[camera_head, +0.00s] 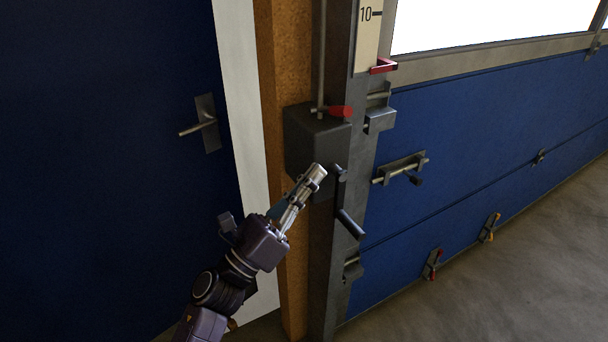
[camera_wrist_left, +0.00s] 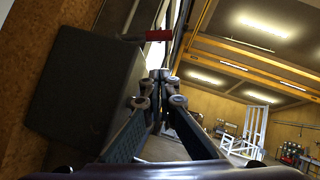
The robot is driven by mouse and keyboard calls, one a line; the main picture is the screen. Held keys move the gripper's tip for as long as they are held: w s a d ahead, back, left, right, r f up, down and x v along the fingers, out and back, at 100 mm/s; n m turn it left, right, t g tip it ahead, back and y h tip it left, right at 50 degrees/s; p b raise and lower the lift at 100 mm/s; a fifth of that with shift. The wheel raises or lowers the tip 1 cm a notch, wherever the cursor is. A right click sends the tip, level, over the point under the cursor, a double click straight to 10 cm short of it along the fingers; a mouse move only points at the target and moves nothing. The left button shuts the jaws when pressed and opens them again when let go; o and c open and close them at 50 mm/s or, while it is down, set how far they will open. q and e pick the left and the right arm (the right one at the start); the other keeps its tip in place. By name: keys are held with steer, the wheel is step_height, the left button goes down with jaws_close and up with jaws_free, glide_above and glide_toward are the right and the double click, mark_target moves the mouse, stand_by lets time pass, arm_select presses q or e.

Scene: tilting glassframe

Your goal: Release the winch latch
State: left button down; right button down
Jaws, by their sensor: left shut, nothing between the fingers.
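The winch is a dark grey box (camera_head: 310,140) on the post between the blue door and the blue panel. A lever with a red grip (camera_head: 340,111) sits on top of the box, which I take for the latch. In the left wrist view the red grip (camera_wrist_left: 159,36) shows above my fingertips, beside the box (camera_wrist_left: 85,90). A crank (camera_head: 345,205) with a dark handle hangs at the box's right side. My left gripper (camera_head: 318,170) is shut and empty, in front of the lower part of the box and below the red grip. My right gripper is not in view.
A door handle (camera_head: 198,130) projects from the blue door at left. A bolt (camera_head: 402,168) sits on the blue panel (camera_head: 470,140) at right. A red pointer (camera_head: 383,66) stands by the scale (camera_head: 367,35). Bare floor (camera_head: 500,290) lies at lower right.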

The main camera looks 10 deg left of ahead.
mark_target(330, 134)
arm_select(q)
steer(key=p+x, duration=0.2)
steer(key=x, duration=0.4)
steer(key=shift+r, duration=0.35)
steer(key=shift+w+a+r+p, duration=0.1)
steer(key=shift+w+r+p, duration=0.05)
steer(key=shift+r+p, duration=0.35)
steer(key=shift+w+a+r+p, duration=0.1)
steer(key=shift+w+r+p, duration=0.1)
steer(key=shift+r+p, duration=0.25)
steer(key=shift+w+a+r+p, duration=0.1)
steer(key=shift+w+r+p, duration=0.1)
steer(key=shift+r+p, duration=0.15)
steer(key=shift+r, duration=0.1)
steer(key=shift+w, duration=0.1)
